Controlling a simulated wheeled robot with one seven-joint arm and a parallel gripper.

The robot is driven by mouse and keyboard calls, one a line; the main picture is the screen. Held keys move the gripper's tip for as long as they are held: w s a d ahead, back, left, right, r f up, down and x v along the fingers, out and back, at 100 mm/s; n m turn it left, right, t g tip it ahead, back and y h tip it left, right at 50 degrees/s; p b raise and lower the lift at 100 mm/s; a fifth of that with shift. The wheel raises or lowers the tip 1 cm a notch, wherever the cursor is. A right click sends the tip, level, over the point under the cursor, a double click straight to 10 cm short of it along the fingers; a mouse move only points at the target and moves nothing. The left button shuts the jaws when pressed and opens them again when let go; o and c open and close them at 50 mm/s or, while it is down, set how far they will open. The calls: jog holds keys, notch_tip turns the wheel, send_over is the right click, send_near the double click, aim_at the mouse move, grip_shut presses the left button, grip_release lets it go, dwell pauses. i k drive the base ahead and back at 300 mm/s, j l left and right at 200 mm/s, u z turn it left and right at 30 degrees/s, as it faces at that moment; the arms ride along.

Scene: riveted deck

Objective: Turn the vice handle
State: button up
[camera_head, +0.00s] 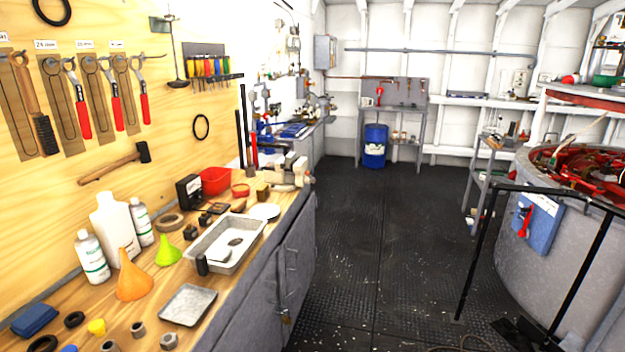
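A pale beige, bulky device (290,174) sits at the far right corner of the wooden workbench. It looks like a bench vice, but it is small and I cannot make out a handle on it for sure. My gripper is not in view.
The wooden workbench (150,292) holds a metal tray (222,262), a red bin (215,181), an orange funnel (131,282) and several bottles. Grey cabinet doors (290,262) form its front. The dark deck (385,215) is open in the middle. A black handrail (545,190) and a large grey drum (520,245) stand at right.

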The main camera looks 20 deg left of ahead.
aim_at(307, 178)
jog(key=i+j, duration=0.2)
jog(key=i, duration=0.65)
jog(key=i+j+u, duration=0.1)
jog(key=i, duration=0.75)
jog(key=i+j, duration=0.2)
jog(key=i, duration=0.65)
